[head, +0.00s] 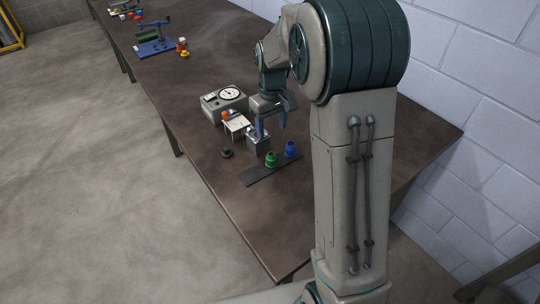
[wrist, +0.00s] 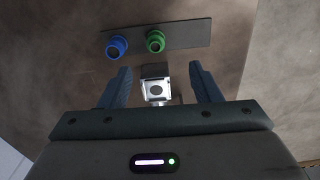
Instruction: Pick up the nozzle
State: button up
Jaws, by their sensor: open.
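A green nozzle-like piece (head: 270,159) and a blue one (head: 291,149) stand on a dark flat strip (head: 262,177) on the table. In the wrist view the green piece (wrist: 155,41) and the blue piece (wrist: 116,47) stand beyond my fingertips. I cannot tell which piece the task means. My gripper (head: 274,119) is open and points down over a small metal block (head: 257,146). In the wrist view this block, with a round dark opening on top (wrist: 156,90), shows between the open fingers of my gripper (wrist: 161,75). Nothing is held.
A grey gauge box (head: 221,103) stands behind the block. A white panel (head: 236,123) with an orange piece (head: 225,115) stands beside it. A small black piece (head: 226,153) lies near the table's left edge. More fixtures (head: 153,46) stand farther along the table. A wall runs along the right.

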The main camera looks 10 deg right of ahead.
aim_at(271, 154)
jog(key=f, duration=0.3)
jog(key=w+f+p, duration=0.1)
jog(key=f, duration=0.6)
jog(key=shift+w, duration=0.35)
jog(key=shift+w+d+f+p, duration=0.15)
jog(key=shift+f+p, duration=0.95)
jog(key=shift+f, duration=1.45)
jog(key=c, duration=1)
